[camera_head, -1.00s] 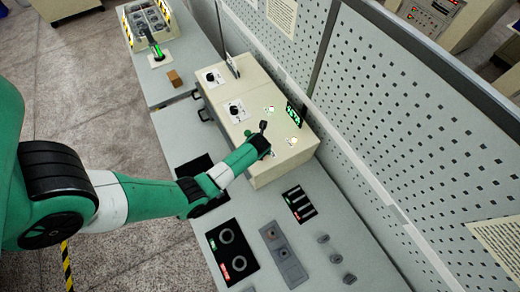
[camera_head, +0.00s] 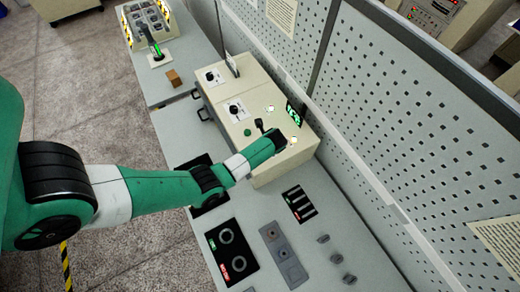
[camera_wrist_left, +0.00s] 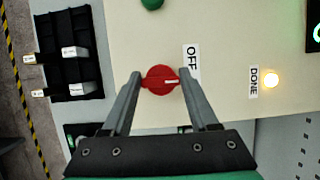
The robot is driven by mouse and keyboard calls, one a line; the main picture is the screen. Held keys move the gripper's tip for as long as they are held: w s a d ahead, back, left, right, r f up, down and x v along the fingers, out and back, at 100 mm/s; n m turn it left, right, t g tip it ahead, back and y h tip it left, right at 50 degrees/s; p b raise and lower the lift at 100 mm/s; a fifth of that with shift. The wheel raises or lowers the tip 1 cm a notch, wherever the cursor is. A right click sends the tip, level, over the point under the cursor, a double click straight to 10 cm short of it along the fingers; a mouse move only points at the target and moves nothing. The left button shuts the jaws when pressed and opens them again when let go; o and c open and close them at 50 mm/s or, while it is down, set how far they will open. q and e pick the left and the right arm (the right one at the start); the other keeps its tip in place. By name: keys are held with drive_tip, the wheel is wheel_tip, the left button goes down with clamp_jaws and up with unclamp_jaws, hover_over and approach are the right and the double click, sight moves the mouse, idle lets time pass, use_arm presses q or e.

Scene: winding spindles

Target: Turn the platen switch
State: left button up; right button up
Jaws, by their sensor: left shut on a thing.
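The red round switch (camera_wrist_left: 152,80) is on the beige face of the machine in the left wrist view. In the head view my left gripper (camera_head: 277,138) is over the near right end of the beige machine (camera_head: 282,170). The switch is hidden by the gripper there. My right gripper is not in view.
A lit lamp (camera_wrist_left: 270,80) is beside the DONE label (camera_wrist_left: 253,82). A green button (camera_wrist_left: 152,3) is at the top of the wrist view. A small green display (camera_head: 293,115) stands at the machine's back edge. A perforated panel (camera_head: 400,110) is behind the bench.

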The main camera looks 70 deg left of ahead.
use_arm(q)
drive_tip(key=n+b, duration=0.1)
drive_tip(key=n, duration=0.1)
drive_tip(key=n+g+b, duration=0.1)
drive_tip(key=n, duration=0.1)
drive_tip(key=shift+w+f+g+h, duration=0.1)
drive_tip(key=shift+g+h, duration=0.2)
drive_tip(key=shift+h, duration=0.1)
drive_tip(key=shift+n+g+h+b, duration=0.35)
drive_tip(key=shift+n+b, duration=0.4)
drive_tip(key=shift+n, duration=0.85)
drive_tip(key=o, duration=1.4)
